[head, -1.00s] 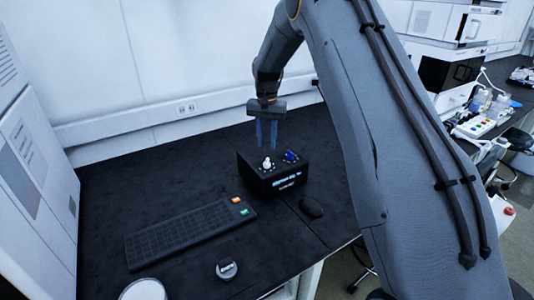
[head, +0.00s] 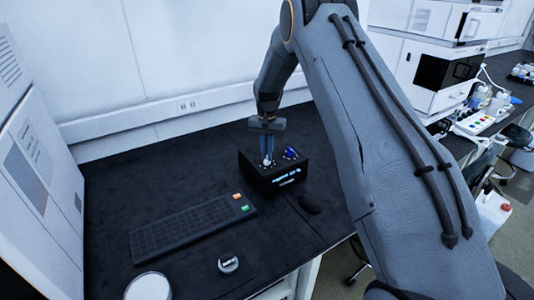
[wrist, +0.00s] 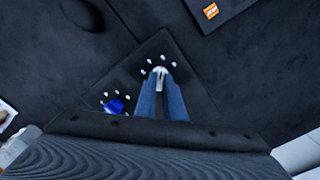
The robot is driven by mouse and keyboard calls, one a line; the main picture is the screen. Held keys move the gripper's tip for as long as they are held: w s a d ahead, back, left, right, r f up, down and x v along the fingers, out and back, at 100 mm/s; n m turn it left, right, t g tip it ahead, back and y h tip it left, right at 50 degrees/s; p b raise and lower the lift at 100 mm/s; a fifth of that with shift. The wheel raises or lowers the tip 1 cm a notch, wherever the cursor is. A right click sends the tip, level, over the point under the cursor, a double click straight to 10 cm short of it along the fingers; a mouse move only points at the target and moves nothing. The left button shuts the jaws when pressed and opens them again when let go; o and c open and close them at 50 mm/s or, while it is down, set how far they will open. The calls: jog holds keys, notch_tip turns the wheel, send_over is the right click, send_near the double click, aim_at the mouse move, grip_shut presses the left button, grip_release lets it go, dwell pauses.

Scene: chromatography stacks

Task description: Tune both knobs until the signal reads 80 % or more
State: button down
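The black control box (head: 258,178) stands on the dark bench, with a lit blue readout (head: 286,175) on its front, too small to read surely. On its top are a white knob (head: 266,163) and a blue knob (head: 290,153), each with white dots around it. My gripper (head: 267,158) points down over the white knob, its blue fingers close together on either side of it. In the wrist view the white knob (wrist: 160,71) shows between the fingertips, which look closed on it. The blue knob (wrist: 114,106) stands free to the left there.
A keyboard-like black panel (head: 185,228) with an orange and a green key lies left of the box. A dark mouse (head: 310,203) is at its right front. A small round item (head: 228,263) and a white round container (head: 148,287) stand nearer. The wall runs behind.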

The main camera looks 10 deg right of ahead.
jog(key=shift+n, duration=0.3)
jog(key=n+b, duration=0.5)
jog(key=n, duration=0.3)
dwell(0.4)
dwell(0.3)
jog(key=c, duration=1.8)
grip_release()
jog(key=shift+c, duration=0.2)
jog(key=shift+r, duration=0.1)
notch_tip(320, 180, up, 8)
jog(key=b, duration=0.2)
jog(key=shift+b, duration=0.3)
